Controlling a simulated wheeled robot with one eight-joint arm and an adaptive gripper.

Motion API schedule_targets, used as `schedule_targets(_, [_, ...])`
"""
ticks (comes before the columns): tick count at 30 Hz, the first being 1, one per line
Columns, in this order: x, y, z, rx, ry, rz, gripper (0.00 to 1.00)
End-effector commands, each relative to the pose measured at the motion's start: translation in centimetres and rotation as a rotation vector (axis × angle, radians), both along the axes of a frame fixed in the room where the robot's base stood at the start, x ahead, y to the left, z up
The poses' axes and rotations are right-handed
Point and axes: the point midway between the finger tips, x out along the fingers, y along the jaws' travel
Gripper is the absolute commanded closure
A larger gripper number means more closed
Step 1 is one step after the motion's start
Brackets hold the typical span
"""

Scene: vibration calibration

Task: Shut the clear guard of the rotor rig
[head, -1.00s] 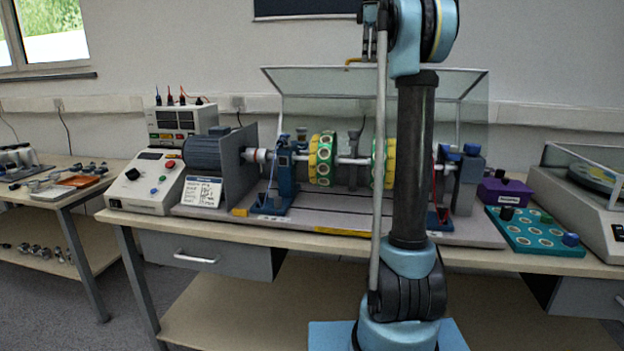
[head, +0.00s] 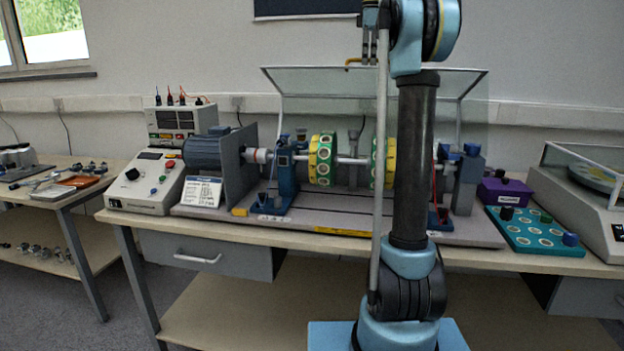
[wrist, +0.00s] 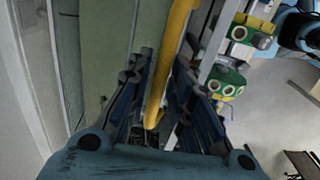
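The clear guard (head: 325,98) of the rotor rig stands raised, tilted up behind the rotor. Its yellow handle (head: 353,62) is at the top edge, partly hidden by my arm. My gripper (head: 369,58) is at the top edge beside the handle, fingers pointing down. In the wrist view, the yellow handle (wrist: 170,65) runs between the two spread fingers of my gripper (wrist: 163,70). A gap shows on the left side of the handle; I cannot tell whether either finger touches it. The rotor's green and yellow discs (head: 322,160) sit on the shaft below.
The blue-grey motor (head: 207,150) and control box (head: 146,182) stand left of the rotor. A purple box (head: 504,192) and teal tray (head: 535,233) lie to the right. The bench's front edge is before the rig. The wall is close behind the raised guard.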

Motion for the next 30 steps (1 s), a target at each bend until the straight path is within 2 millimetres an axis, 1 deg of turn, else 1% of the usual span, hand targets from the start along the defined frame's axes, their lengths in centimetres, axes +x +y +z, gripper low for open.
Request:
schedule_targets(21, [-4.2,1.0,0.7,0.000,0.001,0.003,0.80])
schedule_targets(30, [-5.0,1.1,0.8,0.000,0.001,0.003,0.80])
